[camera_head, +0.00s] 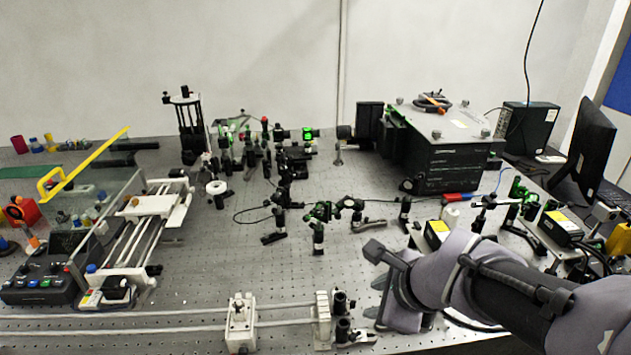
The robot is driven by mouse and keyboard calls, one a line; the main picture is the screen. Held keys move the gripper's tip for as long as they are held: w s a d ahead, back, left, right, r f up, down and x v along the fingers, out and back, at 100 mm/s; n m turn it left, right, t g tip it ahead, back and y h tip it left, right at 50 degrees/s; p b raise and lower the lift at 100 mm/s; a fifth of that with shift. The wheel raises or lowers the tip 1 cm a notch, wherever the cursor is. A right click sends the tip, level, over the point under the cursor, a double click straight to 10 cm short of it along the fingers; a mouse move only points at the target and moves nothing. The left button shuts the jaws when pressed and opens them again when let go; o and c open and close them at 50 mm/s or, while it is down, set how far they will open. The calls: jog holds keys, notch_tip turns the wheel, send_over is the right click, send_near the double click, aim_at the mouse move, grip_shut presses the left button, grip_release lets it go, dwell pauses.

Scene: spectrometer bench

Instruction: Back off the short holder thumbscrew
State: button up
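My gripper (378,268) reaches in from the right over the front of the bench, at the end of my lavender and black arm. Its dark end parts face left, and I cannot tell whether they are apart or closed. Nothing is clearly held. Just left of it, two small black holders (341,303) stand by a white block (322,320) at the front edge. Other post holders stand mid-bench, one with a green-edged optic (318,238). The thumbscrews are too small to make out, so I cannot tell which holder is the short one.
A white rail block (240,322) sits on rails along the front. A white slide stage (140,240) is at the left. A large black box (440,150) stands at the back right, with a monitor (587,155) beyond. Bare perforated bench (225,265) lies left of centre.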

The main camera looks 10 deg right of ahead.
jog(key=p+v, duration=0.3)
jog(key=v, duration=0.5)
jog(key=shift+r, duration=0.15)
jog(key=shift+s, duration=0.1)
jog(key=s+a+r+n, duration=0.2)
jog(key=s+a+n, duration=0.4)
jog(key=n, duration=1.2)
jog(key=s, duration=0.2)
jog(key=shift+s+g, duration=0.3)
jog(key=shift+s, duration=0.1)
